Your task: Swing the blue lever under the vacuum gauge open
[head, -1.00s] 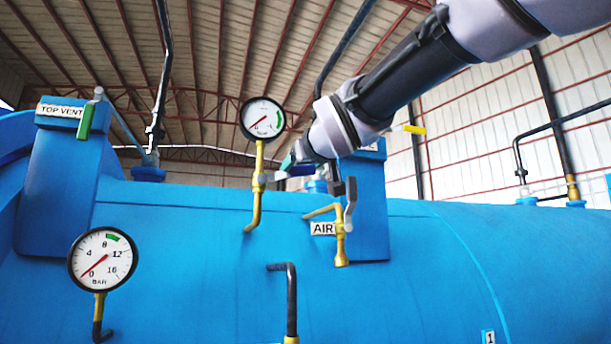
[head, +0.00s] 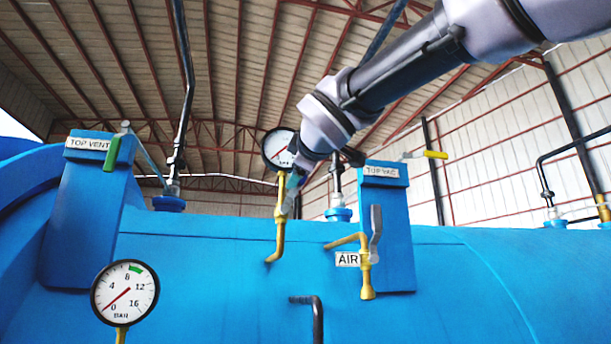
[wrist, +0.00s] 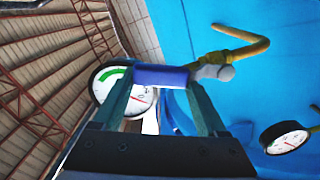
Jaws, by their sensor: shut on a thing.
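The vacuum gauge (head: 276,146) is a white dial on a yellow pipe (head: 281,215). My wrist partly covers its right side in the head view. The gauge also shows in the wrist view (wrist: 113,92), behind the left finger. The blue lever (wrist: 160,76) lies across between my fingertips in the wrist view, its right end at a metal valve joint on the yellow pipe. My gripper (wrist: 160,90) is shut on the lever. In the head view my gripper (head: 293,184) is just below the gauge, close to the pipe, and the lever is mostly hidden there.
The AIR valve (head: 376,235) with its grey handle stands to the right of the gauge pipe. The TOP VAC post (head: 390,230) and its yellow-handled valve (head: 434,154) are behind it. The BAR gauge (head: 125,292) is lower left. A black bent pipe (head: 317,318) rises below.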

